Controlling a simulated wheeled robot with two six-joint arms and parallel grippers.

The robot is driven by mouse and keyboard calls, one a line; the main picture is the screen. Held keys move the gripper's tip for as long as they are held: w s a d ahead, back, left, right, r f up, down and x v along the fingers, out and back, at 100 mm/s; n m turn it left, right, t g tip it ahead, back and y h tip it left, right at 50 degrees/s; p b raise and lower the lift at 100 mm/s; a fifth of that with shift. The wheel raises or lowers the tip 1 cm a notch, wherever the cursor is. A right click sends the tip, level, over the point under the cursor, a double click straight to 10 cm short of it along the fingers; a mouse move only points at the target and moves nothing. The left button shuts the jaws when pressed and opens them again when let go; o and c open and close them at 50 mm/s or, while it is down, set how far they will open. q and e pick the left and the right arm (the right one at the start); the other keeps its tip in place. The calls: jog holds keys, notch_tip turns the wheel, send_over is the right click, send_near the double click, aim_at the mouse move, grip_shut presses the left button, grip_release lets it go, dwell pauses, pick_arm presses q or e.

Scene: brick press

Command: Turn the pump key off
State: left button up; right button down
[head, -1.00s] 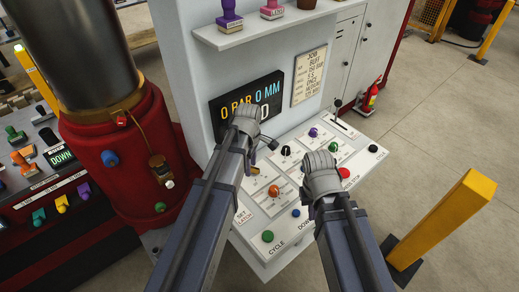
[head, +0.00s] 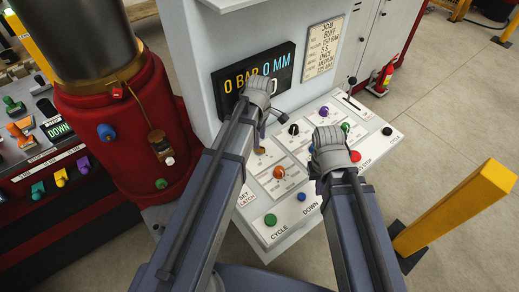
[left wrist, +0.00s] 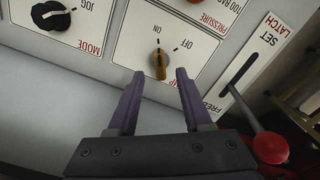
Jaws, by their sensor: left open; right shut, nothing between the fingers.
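The pump key (left wrist: 160,65) is a small brass-yellow turn key on a white plate marked ON and OFF in the left wrist view, where the lettering is upside down. Its pale mark faces up in that view, roughly toward ON. My left gripper (left wrist: 154,82) is open. Its two purple fingers lie either side of the key's line, tips just short of it, with nothing between them. In the head view my left gripper (head: 261,100) hangs over the panel, close to the key (head: 260,150). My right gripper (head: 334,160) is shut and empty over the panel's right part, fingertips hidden.
The black mode knob (left wrist: 51,16) sits beside the key plate. The red-balled latch lever (left wrist: 270,147) stands near my left fingers. The orange knob (head: 278,172) and green cycle button (head: 270,220) are nearby. A yellow post (head: 455,208) stands at right.

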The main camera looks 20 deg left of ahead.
pick_arm(q)
notch_tip(320, 180, down, 4)
jog(key=b, duration=0.3)
jog(key=shift+f, duration=0.2)
pick_arm(e)
notch_tip(320, 180, down, 4)
jog(key=shift+f, duration=0.2)
pick_arm(q)
grip_shut()
